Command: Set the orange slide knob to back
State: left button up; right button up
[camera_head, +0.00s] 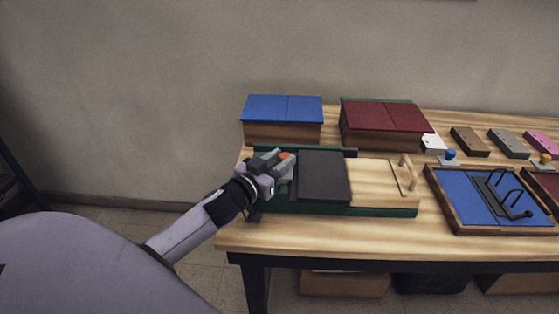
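A small orange patch, which looks like the orange slide knob (284,156), shows at the left end of a green-edged board (385,211) on the table. My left gripper (272,165) is right at it, with its fingers over the board's left end and the orange showing beside the fingertips. The gripper hides most of the knob and its track, and I cannot tell whether the fingers are closed on it. A dark grey panel (323,176) and a pale wooden panel (381,181) with a bar handle lie on the same board. My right gripper is out of view.
A box with a blue lid (283,108) and one with a dark red lid (385,115) stand behind the board. A blue tray (467,197) with black wire loops lies to the right, with several small blocks behind it. The table's front strip (330,236) is clear.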

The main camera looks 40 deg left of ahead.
pick_arm(q)
jog(key=shift+s+a+p, duration=0.15)
jog(key=shift+s+a, duration=0.25)
jog(key=shift+a, duration=0.25)
jog(key=shift+s+a+p, duration=0.2)
jog(key=shift+s+a, duration=0.15)
jog(key=shift+a, duration=0.3)
jog(key=shift+s+a+p, duration=0.15)
jog(key=shift+s+a, duration=0.25)
jog(key=shift+a, duration=0.25)
grip_shut()
jog(key=shift+f, duration=0.1)
jog(key=o, duration=1.1)
grip_release()
jog(key=shift+s+a, duration=0.1)
jog(key=shift+a, duration=0.05)
jog(key=s, duration=0.7)
jog(key=shift+s+a, duration=0.1)
